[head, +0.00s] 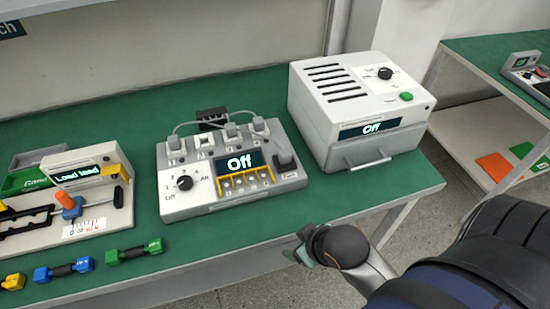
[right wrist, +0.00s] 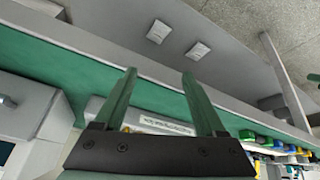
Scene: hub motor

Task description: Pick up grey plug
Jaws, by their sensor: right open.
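A white control unit (head: 232,190) with an "Off" display stands on the green table. Along its back edge sit several small grey plugs, one at the left (head: 174,143) and one near the middle (head: 231,130), with grey cables looping behind. I cannot tell which of these is the task's plug. My right gripper (head: 298,254) is in front of the table's front edge, below and right of the unit, apart from it. In the right wrist view the right gripper (right wrist: 159,74) has its two green fingers apart, with nothing between them. My left gripper is not in view.
A white box (head: 350,110) with an "Off" display and front handle stands right of the unit. A "Load"-labelled tester (head: 90,185) stands at the left, with coloured dumbbell-shaped pieces (head: 133,251) in front. The table (head: 400,185) is bare at its right end.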

